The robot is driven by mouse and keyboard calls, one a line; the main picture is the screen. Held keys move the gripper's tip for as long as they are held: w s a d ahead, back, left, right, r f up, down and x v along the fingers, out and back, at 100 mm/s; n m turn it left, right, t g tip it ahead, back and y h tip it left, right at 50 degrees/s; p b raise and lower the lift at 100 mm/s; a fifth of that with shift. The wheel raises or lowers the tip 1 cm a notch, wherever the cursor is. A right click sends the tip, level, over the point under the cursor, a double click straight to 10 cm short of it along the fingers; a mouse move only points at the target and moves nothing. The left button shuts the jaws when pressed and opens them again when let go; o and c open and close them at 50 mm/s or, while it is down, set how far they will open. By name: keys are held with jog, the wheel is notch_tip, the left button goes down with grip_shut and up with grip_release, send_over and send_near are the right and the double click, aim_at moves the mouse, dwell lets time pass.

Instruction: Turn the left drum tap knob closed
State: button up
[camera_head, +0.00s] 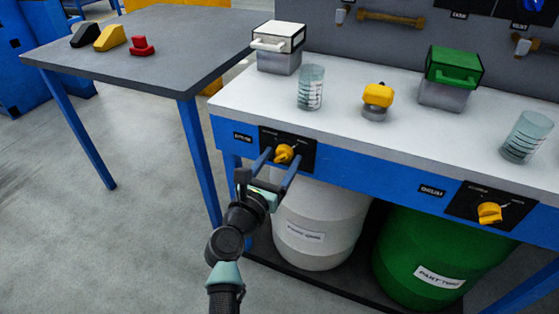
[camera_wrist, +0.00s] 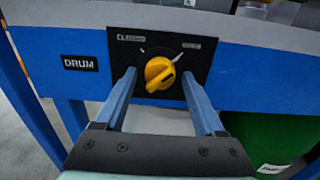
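The left tap knob (camera_head: 284,153) is yellow and sits on a black plate on the blue front of the bench, above the white drum (camera_head: 318,222). In the wrist view the knob (camera_wrist: 159,74) has a ridge slanting up to the right, toward the right-hand label; the left label begins "CL". My gripper (camera_head: 277,160) is in front of the plate with its two blue fingers apart. In the wrist view the fingers of my gripper (camera_wrist: 160,80) stand left and right of the knob, with gaps on both sides. Nothing is held.
A second yellow knob (camera_head: 490,212) is on the right above a green drum (camera_head: 430,255). The white bench top (camera_head: 345,97) bears a white-lidded box, a green-lidded box, beakers and a yellow-topped object. A grey table (camera_head: 150,50) stands at the left.

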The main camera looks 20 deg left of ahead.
grip_shut()
jog(key=shift+r+n+p, duration=0.1)
jog(key=shift+n+p, duration=0.2)
jog(key=shift+p, duration=0.15)
jog(key=n+p, duration=0.2)
jog(key=p, duration=0.1)
jog(key=shift+r+n, duration=0.1)
jog(key=shift+n, duration=0.3)
jog(key=n+p, duration=0.4)
jog(key=n, duration=0.1)
jog(key=n+p, duration=0.2)
jog(key=n, duration=0.3)
jog(key=shift+d+p, duration=0.1)
jog(key=shift+p, duration=0.3)
jog(key=shift+n+p, duration=1)
jog(key=shift+n, duration=1.2)
